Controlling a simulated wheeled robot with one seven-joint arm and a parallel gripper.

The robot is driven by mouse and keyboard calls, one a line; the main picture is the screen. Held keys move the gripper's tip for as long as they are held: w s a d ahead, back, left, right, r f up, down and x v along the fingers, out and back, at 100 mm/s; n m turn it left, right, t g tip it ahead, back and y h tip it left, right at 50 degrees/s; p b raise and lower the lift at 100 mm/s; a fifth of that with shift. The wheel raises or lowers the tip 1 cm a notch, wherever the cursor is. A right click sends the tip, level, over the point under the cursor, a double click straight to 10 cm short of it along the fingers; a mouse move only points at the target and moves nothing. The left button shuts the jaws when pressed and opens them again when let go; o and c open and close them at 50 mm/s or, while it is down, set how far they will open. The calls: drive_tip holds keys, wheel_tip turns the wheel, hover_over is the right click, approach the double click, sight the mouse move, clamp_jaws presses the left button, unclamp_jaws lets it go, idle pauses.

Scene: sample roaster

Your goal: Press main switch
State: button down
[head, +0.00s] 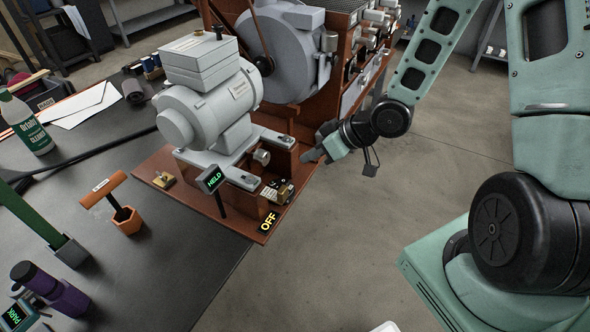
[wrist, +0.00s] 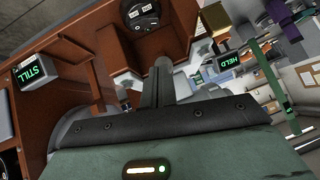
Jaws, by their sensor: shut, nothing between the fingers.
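My gripper (head: 314,155) is shut and empty, in the air just right of the brown roaster's base in the head view. Its closed fingers (wrist: 161,68) show in the wrist view, pointing toward the brown housing. A small brass-and-black switch block (head: 278,192) sits on the base's front corner, beside a yellow OFF label (head: 268,222); I cannot tell for certain that it is the main switch. In the wrist view a round black part (wrist: 140,13) with small white labels sits in a brown recess beyond the fingertips. No contact is visible.
A grey motor (head: 212,105) stands on the brown base (head: 160,180). A HELD display (head: 212,179) stands before it and also shows in the wrist view (wrist: 227,60). A STILL display (wrist: 37,72) is at left there. Floor right of the base is clear.

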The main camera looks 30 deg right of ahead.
drive_tip(key=b, duration=0.1)
hover_over(275, 188)
drive_tip(key=d, duration=0.2)
drive_tip(key=f, duration=0.7)
drive_tip(key=shift+s+d, duration=0.15)
drive_tip(key=shift+s, duration=0.1)
drive_tip(key=shift+s+f, duration=0.2)
drive_tip(key=shift+f, duration=0.9)
drive_tip(key=shift+s+f, duration=0.1)
drive_tip(key=shift+f, duration=0.5)
drive_tip(key=shift+s+a+f+b, duration=0.15)
drive_tip(key=shift+a+f+b, duration=0.2)
drive_tip(key=shift+f+b, duration=0.3)
drive_tip(key=shift+r, duration=0.3)
drive_tip(key=shift+d, duration=0.1)
drive_tip(key=shift+w+d+r+p, duration=0.25)
drive_tip(key=shift+w+d+p, duration=0.25)
drive_tip(key=shift+d+p, duration=0.1)
